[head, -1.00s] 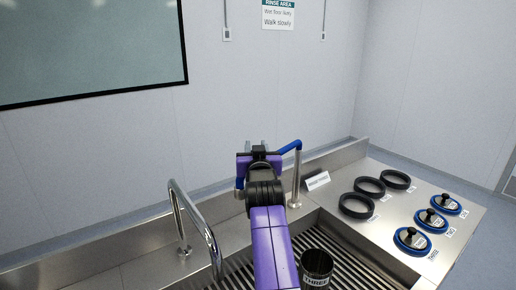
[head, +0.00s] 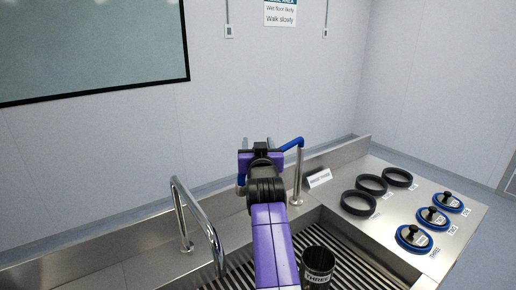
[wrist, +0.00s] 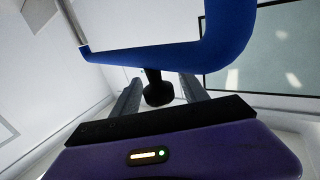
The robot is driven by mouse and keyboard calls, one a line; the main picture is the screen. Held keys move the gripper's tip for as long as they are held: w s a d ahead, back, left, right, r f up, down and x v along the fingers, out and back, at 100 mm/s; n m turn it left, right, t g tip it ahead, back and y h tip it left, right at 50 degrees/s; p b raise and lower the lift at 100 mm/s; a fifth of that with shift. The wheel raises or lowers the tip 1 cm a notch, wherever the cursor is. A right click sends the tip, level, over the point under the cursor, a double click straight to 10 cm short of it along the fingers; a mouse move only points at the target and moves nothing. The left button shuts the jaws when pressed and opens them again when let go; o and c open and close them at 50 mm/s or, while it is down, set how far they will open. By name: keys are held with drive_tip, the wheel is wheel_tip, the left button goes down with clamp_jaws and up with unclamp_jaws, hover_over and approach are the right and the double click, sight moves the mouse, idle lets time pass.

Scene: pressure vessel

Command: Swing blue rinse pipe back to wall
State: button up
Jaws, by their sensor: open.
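The blue rinse pipe (head: 292,143) runs from the top of a steel post (head: 298,178) on the back of the sink, out to the left behind my gripper. In the wrist view the blue pipe (wrist: 165,55) crosses close in front of the jaws and bends upward at the right. A dark knob (wrist: 157,92) hangs from it and sits between the two fingers, with gaps visible on both sides. My gripper (head: 257,146) is open; its grey fingers also show in the wrist view (wrist: 160,83). In the head view my gripper hides the pipe's middle.
A bare steel tap (head: 193,215) arches over the sink at the left. A dark cup marked THREE (head: 318,262) stands on the slatted sink grid. Black rings (head: 358,203) and blue-rimmed lids (head: 414,238) lie on the right counter.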

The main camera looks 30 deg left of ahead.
drive_tip(key=v, duration=0.7)
drive_tip(key=shift+s+b, duration=0.3)
drive_tip(key=shift+b, duration=0.15)
drive_tip(key=shift+d, duration=0.1)
